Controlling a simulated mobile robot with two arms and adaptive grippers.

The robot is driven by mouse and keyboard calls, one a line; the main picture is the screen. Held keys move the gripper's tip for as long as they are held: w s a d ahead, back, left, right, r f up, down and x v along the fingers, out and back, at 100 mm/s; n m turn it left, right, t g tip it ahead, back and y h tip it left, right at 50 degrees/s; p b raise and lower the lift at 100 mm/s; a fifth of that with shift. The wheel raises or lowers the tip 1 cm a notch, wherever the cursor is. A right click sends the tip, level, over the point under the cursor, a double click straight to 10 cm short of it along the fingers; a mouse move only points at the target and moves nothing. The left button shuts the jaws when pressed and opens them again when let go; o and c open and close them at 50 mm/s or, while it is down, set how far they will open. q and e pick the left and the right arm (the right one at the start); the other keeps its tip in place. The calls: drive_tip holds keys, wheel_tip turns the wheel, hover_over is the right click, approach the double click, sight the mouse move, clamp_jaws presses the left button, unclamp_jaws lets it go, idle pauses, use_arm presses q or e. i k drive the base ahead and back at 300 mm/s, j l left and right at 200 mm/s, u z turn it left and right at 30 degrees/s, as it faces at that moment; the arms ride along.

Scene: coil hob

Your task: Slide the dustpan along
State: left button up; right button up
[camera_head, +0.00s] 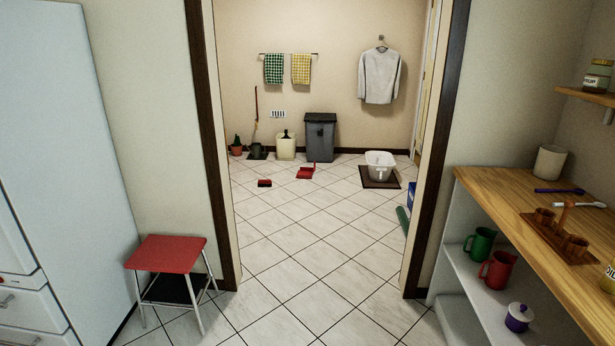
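A red dustpan (306,172) lies on the tiled floor in the far room, in front of a grey bin. Its handle points up at its right side. A small red and dark brush (264,183) lies on the floor to the left of the dustpan, apart from it. Neither of my grippers shows in the head view, and nothing is seen touching the dustpan.
A doorway with dark frames (455,120) opens onto the far room. A red stool (166,254) stands left of it, a wooden counter (490,190) right. Beyond are a grey bin (320,138), a cream container (286,147) and a white tub (380,162). The middle floor is clear.

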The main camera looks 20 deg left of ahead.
sight(304, 172)
drive_tip(key=i+j+u, duration=0.4)
drive_tip(key=i, duration=0.5)
drive_tip(key=i+u, duration=0.35)
drive_tip(key=i, duration=4.95)
